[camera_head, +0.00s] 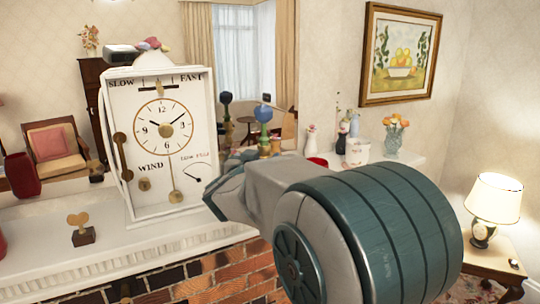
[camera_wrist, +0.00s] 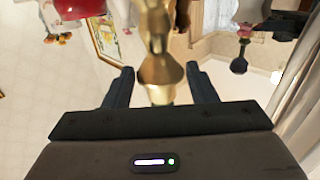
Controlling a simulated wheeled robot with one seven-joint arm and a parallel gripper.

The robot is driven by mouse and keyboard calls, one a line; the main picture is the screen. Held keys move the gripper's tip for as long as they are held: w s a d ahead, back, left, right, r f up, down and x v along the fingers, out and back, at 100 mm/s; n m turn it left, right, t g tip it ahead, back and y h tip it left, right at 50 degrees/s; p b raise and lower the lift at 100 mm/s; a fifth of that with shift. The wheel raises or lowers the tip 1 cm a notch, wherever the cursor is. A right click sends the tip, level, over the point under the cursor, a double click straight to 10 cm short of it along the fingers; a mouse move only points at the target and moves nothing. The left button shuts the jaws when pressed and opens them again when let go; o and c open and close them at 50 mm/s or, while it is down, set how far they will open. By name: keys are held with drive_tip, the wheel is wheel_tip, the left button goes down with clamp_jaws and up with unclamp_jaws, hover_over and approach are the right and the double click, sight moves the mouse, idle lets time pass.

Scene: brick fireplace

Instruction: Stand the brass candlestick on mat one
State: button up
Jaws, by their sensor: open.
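The brass candlestick (camera_wrist: 157,28) is close up in the wrist view, a shiny turned shape running down from the top edge. Its lower visible part lies between the two dark fingers of my gripper (camera_wrist: 160,70). The fingers are apart, with a gap visible on each side of the brass. In the head view my arm's grey and teal end covers the gripper and whatever is at it. I cannot make out mat one in either view.
A white clock (camera_head: 160,145) stands on the white mantel shelf (camera_head: 60,240), left of my arm. A small brass key on a dark block (camera_head: 81,230) is at its left. Vases, a white pot (camera_head: 357,151) and a flower vase (camera_head: 393,140) stand beyond my arm.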

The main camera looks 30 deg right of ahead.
drive_tip(key=b+v, duration=0.1)
drive_tip(key=v, duration=0.9)
drive_tip(key=shift+s+a, duration=0.1)
drive_tip(key=shift+s, duration=0.1)
